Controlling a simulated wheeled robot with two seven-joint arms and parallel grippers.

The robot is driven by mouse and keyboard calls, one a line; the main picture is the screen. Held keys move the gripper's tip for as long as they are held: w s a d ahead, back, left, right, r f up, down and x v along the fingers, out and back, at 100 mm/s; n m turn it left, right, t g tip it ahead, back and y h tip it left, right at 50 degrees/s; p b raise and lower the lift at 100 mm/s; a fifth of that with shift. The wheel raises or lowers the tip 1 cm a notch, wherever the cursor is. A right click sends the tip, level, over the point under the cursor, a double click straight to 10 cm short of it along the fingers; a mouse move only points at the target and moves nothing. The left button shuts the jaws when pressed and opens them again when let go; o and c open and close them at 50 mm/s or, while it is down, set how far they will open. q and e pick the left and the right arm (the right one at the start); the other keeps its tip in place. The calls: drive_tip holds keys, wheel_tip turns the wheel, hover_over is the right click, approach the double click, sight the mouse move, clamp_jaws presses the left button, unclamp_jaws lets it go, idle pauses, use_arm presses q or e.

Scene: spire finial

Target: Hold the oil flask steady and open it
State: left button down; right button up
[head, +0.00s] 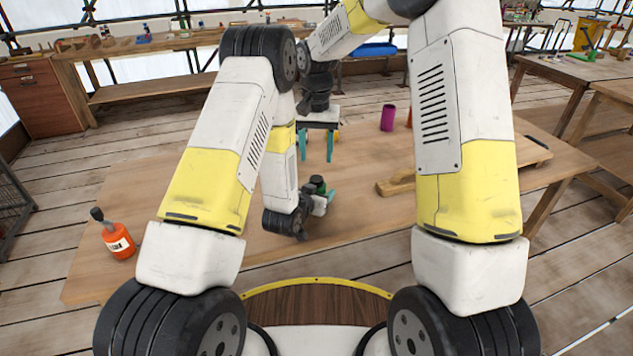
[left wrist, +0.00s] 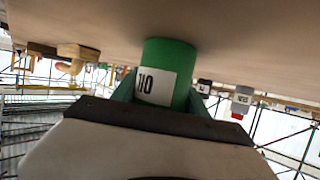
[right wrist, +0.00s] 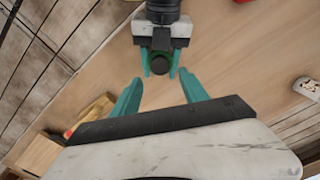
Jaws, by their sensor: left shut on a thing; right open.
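The oil flask is a green cylinder with a dark cap (head: 317,180) and stands on the table. My left gripper (head: 324,195) is shut around its body. In the left wrist view the green flask (left wrist: 168,62) sits between the teal fingers, its white label partly showing and inverted. My right gripper (head: 316,148) points down, open and empty, above and behind the flask in the head view. In the right wrist view the flask's dark round cap (right wrist: 160,64) shows just beyond my open fingertips (right wrist: 160,92), not between them. My left arm hides part of the flask in the head view.
An orange bottle with a dark cap (head: 118,240) stands at the table's left. A purple cylinder (head: 387,118) and a wooden piece (head: 397,184) are to the right of the grippers. The wooden table (head: 130,190) has bare room left of the flask.

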sight(317, 178)
drive_tip(key=m, duration=0.3)
drive_tip(key=shift+s+f+m, duration=0.15)
drive_tip(key=shift+f+m, duration=0.15)
drive_tip(key=shift+m, duration=0.1)
drive_tip(key=m, duration=0.4)
drive_tip(key=shift+w+r+m, duration=0.2)
drive_tip(key=shift+r+m, duration=0.05)
drive_tip(key=shift+m, duration=0.05)
drive_tip(key=shift+f, duration=3.9)
clamp_jaws()
drive_tip(key=n, duration=0.6)
drive_tip(key=shift+r+n, duration=0.1)
drive_tip(key=shift+n, duration=0.2)
drive_tip(key=n, duration=0.6)
drive_tip(key=shift+n, duration=0.4)
